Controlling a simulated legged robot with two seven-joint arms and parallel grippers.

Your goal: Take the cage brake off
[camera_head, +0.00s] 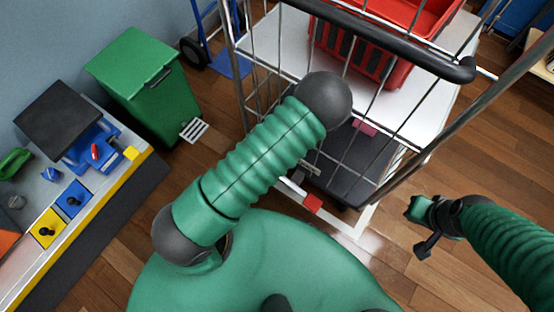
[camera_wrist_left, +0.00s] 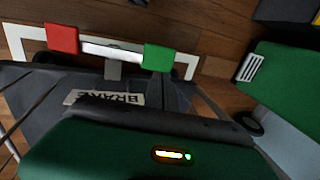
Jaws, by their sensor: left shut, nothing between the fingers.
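The wire cage trolley (camera_head: 362,222) stands in front of me. Its brake bar is low on the near edge of the base, and its red pedal (camera_head: 312,202) shows beside my left arm. In the left wrist view the bar has a red pedal (camera_wrist_left: 62,38) and a green pedal (camera_wrist_left: 158,58) at its two ends, with a label reading BRAKE (camera_wrist_left: 105,97) close by. My left gripper (camera_wrist_left: 160,120) is shut and empty, apart from the pedals; in the head view my arm hides it. My right gripper (camera_head: 430,222) is right of the cage over the floor, its jaws unclear.
A red crate (camera_head: 385,62) sits on the cage's white shelf, behind a dark handle bar (camera_head: 400,40). A green bin (camera_head: 140,85) and a bench (camera_head: 110,170) with blue and yellow fittings stand at the left.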

